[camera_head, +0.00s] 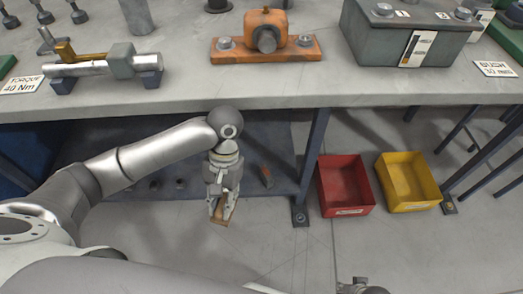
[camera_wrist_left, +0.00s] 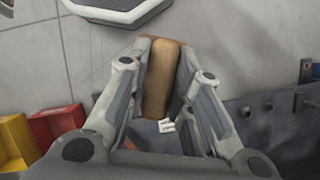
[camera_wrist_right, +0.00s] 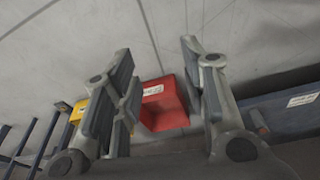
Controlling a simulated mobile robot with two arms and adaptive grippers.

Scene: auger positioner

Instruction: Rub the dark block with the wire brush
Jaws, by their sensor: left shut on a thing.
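My left gripper (camera_head: 222,208) is below the front edge of the workbench, pointing down, shut on a brown wooden piece (camera_wrist_left: 160,78). This looks like the back of the wire brush; no bristles are visible. It also shows in the head view (camera_head: 221,216). Which thing is the dark block is not certain. My right gripper (camera_wrist_right: 160,85) is open and empty, mostly out of the head view.
An orange fixture (camera_head: 265,48) stands mid-bench. The bench front edge (camera_head: 250,104) lies above my left gripper. A red bin (camera_head: 327,207) and a yellow bin (camera_head: 391,199) are on the floor. A low shelf (camera_head: 225,140) is under the bench. The front strip of the bench top is clear.

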